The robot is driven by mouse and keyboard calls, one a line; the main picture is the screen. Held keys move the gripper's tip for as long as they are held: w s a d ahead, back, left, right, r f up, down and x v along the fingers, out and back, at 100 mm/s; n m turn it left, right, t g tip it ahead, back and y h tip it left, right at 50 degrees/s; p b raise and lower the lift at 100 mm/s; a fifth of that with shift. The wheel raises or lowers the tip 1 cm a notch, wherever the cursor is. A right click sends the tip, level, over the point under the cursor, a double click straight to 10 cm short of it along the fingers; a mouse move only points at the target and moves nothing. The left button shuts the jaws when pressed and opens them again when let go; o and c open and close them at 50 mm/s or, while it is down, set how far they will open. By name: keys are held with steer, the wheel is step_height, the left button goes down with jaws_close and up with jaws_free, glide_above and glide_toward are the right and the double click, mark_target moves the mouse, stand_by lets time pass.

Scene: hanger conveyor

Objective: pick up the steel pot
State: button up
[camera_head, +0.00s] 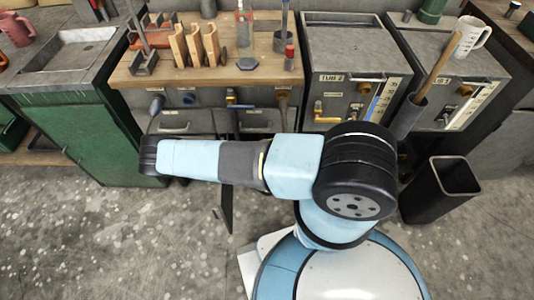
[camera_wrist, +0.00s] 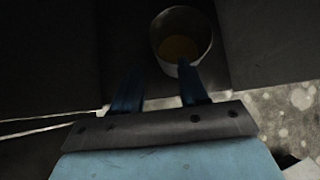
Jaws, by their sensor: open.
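In the wrist view, a round, open-topped pot (camera_wrist: 157,42) with a pale metallic wall and a dull yellow-brown inside shows at the top, right of centre. I take it for the steel pot. My gripper (camera_wrist: 158,72) has two blue fingers spread apart with nothing seen held between them. The right fingertip overlaps the pot's near rim in the picture; I cannot tell if it touches. The left finger is to the left of the pot, over dark ground. In the head view, my arm hides the gripper, and I cannot make out this pot.
A wooden-topped bench (camera_head: 205,78) with wooden pieces and a grey brush holder (camera_head: 284,41) stands behind my arm. A green cabinet (camera_head: 100,150) is left. Two grey tub units (camera_head: 355,47) and a black bin (camera_head: 440,190) are right. Speckled floor is open at front left.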

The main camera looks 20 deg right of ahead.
steer(key=x, duration=1.1)
steer(key=shift+w+a, duration=0.2)
steer(key=shift+a, duration=0.05)
jaws_close()
stand_by(1.2)
